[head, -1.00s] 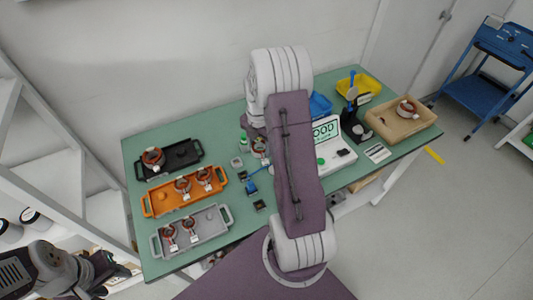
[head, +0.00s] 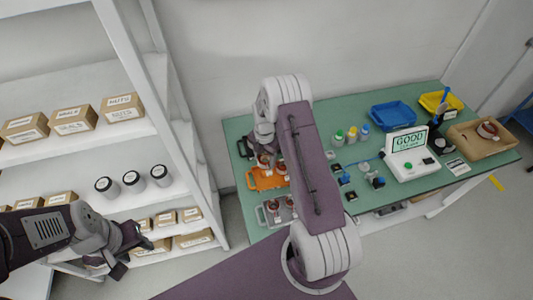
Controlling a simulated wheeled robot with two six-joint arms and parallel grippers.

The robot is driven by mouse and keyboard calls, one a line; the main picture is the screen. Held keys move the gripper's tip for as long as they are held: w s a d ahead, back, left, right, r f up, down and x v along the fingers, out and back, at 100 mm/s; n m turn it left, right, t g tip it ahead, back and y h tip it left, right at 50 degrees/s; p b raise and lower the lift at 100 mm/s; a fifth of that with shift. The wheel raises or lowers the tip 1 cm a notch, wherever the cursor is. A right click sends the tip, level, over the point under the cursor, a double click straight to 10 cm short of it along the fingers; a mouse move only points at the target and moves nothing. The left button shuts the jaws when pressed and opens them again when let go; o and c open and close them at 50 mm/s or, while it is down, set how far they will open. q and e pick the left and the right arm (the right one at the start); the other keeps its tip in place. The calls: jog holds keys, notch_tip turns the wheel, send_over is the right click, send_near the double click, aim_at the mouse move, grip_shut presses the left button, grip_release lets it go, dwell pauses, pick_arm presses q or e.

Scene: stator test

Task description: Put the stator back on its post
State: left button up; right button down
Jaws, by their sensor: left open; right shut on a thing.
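My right gripper (head: 264,146) is shut on a copper-and-white stator (head: 264,161), as far as the small view shows. It is at the left end of the green table, over the black tray (head: 241,149) and orange tray (head: 256,182). Another stator (head: 281,167) is on the orange tray, and two more (head: 272,207) are on the grey tray (head: 262,218). My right arm hides the rest of these trays, and I cannot make out a bare post. My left gripper (head: 140,241) is open and empty, left of the table by the shelf.
A white tester (head: 409,163) reads GOOD. A tan tray (head: 467,146) with a stator (head: 488,130), a blue bin (head: 392,115) and a yellow bin (head: 434,103) stand at the right. A white shelf (head: 75,165) with boxes and jars is at left.

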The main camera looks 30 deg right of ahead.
aim_at(264, 173)
jog(key=shift+d+f, duration=0.1)
jog(key=shift+f, duration=0.05)
jog(key=shift+f+b, duration=0.2)
jog(key=shift+b, duration=0.1)
jog(key=f+b, duration=0.2)
jog(key=f, duration=0.1)
jog(key=shift+w+a+f+b, duration=0.1)
jog(key=shift+a+f+b, duration=0.1)
jog(key=shift+a+b, duration=0.15)
jog(key=shift+d+f, duration=0.15)
jog(key=shift+f, duration=0.25)
jog(key=shift+r, duration=0.1)
jog(key=shift+f+b, duration=0.75)
jog(key=shift+f, duration=0.1)
